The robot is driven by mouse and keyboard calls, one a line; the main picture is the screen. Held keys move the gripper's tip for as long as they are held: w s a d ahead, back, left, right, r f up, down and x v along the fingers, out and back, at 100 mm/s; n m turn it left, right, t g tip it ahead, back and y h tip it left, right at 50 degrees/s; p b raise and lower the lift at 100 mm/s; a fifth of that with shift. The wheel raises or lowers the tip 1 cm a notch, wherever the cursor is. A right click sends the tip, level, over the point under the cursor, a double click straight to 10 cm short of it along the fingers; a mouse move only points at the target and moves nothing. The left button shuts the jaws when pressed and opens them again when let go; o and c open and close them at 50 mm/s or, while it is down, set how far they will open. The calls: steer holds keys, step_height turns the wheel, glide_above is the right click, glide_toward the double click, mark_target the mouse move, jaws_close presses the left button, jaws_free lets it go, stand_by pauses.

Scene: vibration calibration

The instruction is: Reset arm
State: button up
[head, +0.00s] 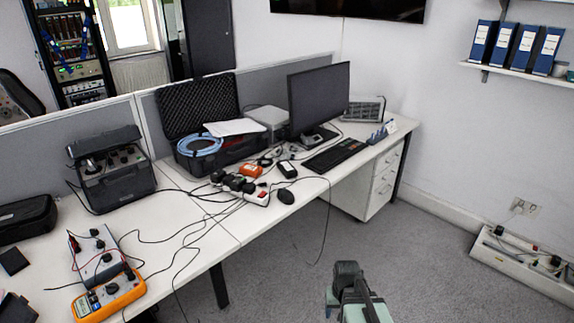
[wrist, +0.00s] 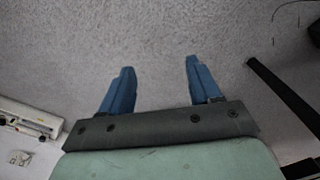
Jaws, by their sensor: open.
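My gripper (wrist: 158,82) shows in the wrist view with two blue fingers spread apart. Nothing is between them, and only grey carpet (wrist: 155,35) lies beyond. In the head view part of my arm (head: 352,295) shows at the bottom, in front of the desk and over the carpet. The gripper's fingers cannot be made out in that view. The arm is apart from the desk and holds nothing that I can see.
A white desk (head: 205,215) carries a monitor (head: 318,95), an open black case (head: 198,105), an orange multimeter (head: 108,297) and several cables. One cable hangs off its front edge. A trunking box (head: 520,260) lies by the right wall. Carpet between is clear.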

steer(key=s+f+g, duration=0.3)
steer(key=s+f, duration=0.7)
steer(key=s, duration=0.5)
steer(key=s+f+g, duration=0.3)
steer(key=s+f, duration=0.7)
steer(key=s, duration=0.5)
steer(key=shift+d+f+g, duration=0.2)
steer(key=shift+f+g, duration=0.15)
steer(key=shift+g, duration=0.05)
